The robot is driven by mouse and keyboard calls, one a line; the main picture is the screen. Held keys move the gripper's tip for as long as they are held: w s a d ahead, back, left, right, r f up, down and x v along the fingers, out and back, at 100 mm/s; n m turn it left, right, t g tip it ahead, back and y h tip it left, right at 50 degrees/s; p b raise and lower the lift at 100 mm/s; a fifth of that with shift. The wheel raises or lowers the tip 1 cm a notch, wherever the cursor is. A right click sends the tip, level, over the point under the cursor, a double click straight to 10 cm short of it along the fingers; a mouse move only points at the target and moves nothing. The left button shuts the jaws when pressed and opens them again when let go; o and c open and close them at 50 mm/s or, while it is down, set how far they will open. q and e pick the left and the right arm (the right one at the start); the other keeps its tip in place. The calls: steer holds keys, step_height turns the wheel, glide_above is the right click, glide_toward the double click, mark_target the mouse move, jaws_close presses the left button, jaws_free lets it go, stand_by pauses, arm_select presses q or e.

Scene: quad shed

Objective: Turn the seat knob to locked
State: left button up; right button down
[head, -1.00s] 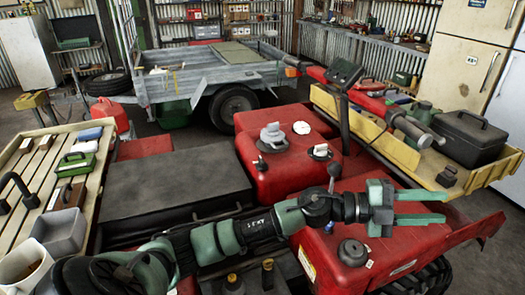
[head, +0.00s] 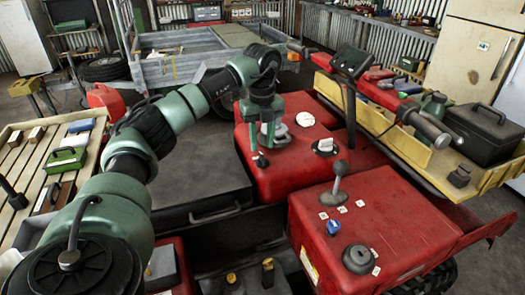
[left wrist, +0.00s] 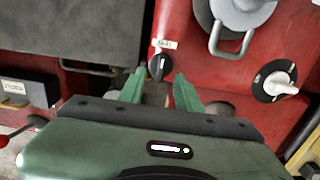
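A small black knob (left wrist: 159,67) with a white pointer mark sits on the red housing below a small white label, too small to read surely. It also shows at the near left edge of the red housing in the head view (head: 261,160). My left gripper (left wrist: 158,88) points down at it, its green fingers apart, one on each side of the knob in the picture. I cannot tell whether they touch it. In the head view, my left gripper (head: 268,138) hangs over the housing and partly hides its top. My right gripper is not in view.
A lever (head: 338,185) rises from the nearer red box (head: 400,210). The black seat-like panel (head: 205,170) is left.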

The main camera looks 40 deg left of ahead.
mark_target(262, 156)
arm_select(q)
steer(key=shift+f, duration=2.1)
jaws_close()
